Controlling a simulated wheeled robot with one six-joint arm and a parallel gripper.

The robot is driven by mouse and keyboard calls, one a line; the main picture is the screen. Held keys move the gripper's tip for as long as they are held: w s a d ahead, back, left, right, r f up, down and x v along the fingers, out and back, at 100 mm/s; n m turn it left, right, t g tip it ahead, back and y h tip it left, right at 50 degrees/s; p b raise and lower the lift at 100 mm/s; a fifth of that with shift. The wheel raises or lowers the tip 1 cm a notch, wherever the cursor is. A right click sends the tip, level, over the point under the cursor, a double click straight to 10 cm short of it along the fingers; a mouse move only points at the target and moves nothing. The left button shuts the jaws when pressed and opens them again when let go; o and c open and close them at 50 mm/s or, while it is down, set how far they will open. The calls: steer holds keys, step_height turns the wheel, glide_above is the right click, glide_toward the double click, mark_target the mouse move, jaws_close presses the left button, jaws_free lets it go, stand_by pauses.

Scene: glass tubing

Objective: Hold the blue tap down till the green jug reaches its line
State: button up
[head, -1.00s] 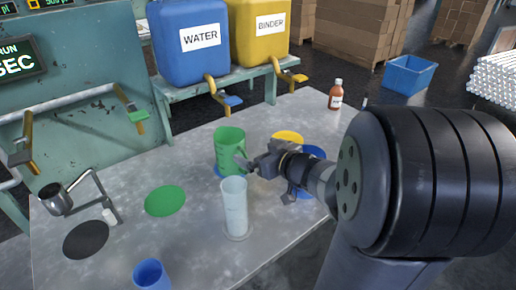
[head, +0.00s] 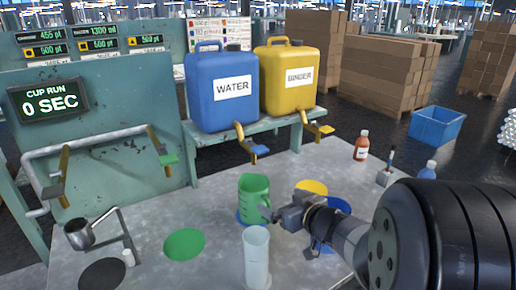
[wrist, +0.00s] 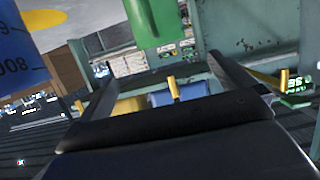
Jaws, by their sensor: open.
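The green jug (head: 253,187) stands upright on a blue disc, below and in front of the blue water container (head: 222,98). The blue tap (head: 260,150) sticks out from that container's base, above the jug. The level inside the jug and its line cannot be made out. My gripper (head: 274,212) is open, beside the jug's handle on its right; I cannot tell whether it touches. In the wrist view, which is upside down, the jug (wrist: 155,20) shows beyond the spread fingers of my gripper (wrist: 163,70).
A clear cylinder (head: 256,255) stands just in front of the gripper. A blue jug (head: 337,205) is partly hidden behind my arm. A yellow container (head: 289,88) with a yellow tap (head: 321,128) stands right of the water. A green disc (head: 184,244) lies bare at left. A brown bottle (head: 361,146) stands at back right.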

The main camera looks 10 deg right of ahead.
steer(key=shift+r, duration=0.15)
steer(key=c, duration=0.3)
steer(key=shift+r+p, duration=0.3)
steer(key=shift+p, duration=0.15)
steer(key=shift+c, duration=0.7)
steer(key=shift+t, duration=0.3)
steer(key=r+p, duration=0.5)
steer(key=r, duration=0.1)
steer(key=r+p, duration=1.1)
steer(key=shift+s+d+r, duration=0.1)
steer(key=shift+s+r, duration=0.15)
steer(key=shift+r, duration=0.05)
jaws_close()
